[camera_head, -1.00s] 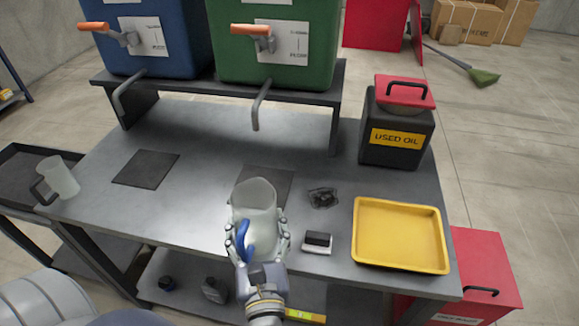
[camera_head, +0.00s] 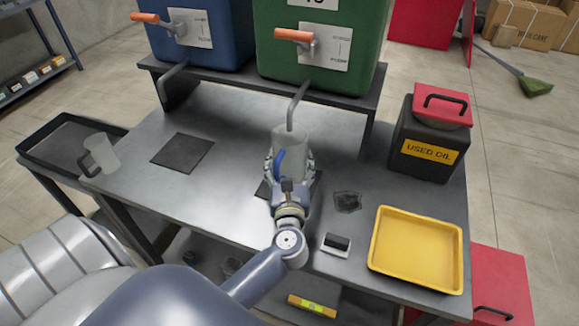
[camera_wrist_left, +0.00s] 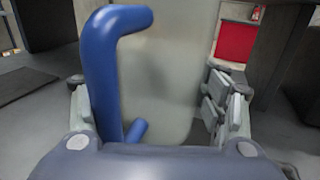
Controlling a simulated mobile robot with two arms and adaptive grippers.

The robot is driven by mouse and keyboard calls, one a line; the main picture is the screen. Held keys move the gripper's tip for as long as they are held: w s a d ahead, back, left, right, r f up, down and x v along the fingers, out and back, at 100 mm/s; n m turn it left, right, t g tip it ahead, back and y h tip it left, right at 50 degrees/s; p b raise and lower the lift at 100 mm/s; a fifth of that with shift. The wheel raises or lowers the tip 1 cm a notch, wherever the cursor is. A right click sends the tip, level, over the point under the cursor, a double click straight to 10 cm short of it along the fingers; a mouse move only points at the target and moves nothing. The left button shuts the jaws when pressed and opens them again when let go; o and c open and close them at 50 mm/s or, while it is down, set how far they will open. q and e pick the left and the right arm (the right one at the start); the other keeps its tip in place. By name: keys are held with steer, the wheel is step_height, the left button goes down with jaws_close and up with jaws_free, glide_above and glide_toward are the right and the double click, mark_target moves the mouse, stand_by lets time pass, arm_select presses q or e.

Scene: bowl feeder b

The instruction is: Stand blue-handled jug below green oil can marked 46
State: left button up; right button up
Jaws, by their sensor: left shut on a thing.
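My left gripper (camera_head: 288,170) is shut on the translucent blue-handled jug (camera_head: 293,142). The jug is upright, its mouth around or just beneath the bent spout (camera_head: 296,104) of the green oil can (camera_head: 330,20). The can's upper label is cut off by the frame, so its number is not readable. The jug's blue handle (camera_head: 280,163) faces me. In the left wrist view the jug (camera_wrist_left: 170,70) is between the fingers, handle (camera_wrist_left: 100,70) at left. A dark mat (camera_head: 317,188) is partly hidden beneath; I cannot tell whether the jug touches it. My right gripper is not in view.
A blue can (camera_head: 205,35) stands left of the green one, over an empty dark mat (camera_head: 182,151). A used oil container (camera_head: 430,135), yellow tray (camera_head: 418,250), brush (camera_head: 337,244) and dark stain (camera_head: 347,201) are to the right.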

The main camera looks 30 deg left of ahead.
mark_target(290, 171)
arm_select(q)
steer(key=shift+w+a+f, duration=0.1)
steer(key=shift+w+f, duration=0.05)
steer(key=shift+w, duration=0.05)
step_height(290, 171, down, 2)
steer(key=shift+f, duration=0.6)
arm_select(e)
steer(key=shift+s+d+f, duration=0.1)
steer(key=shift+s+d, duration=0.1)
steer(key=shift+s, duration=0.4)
arm_select(q)
steer(key=shift+f, duration=0.1)
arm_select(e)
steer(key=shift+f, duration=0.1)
arm_select(q)
steer(key=o, duration=0.7)
steer(key=shift+f+b, duration=0.1)
steer(key=shift+b, duration=0.2)
steer(key=o, duration=0.4)
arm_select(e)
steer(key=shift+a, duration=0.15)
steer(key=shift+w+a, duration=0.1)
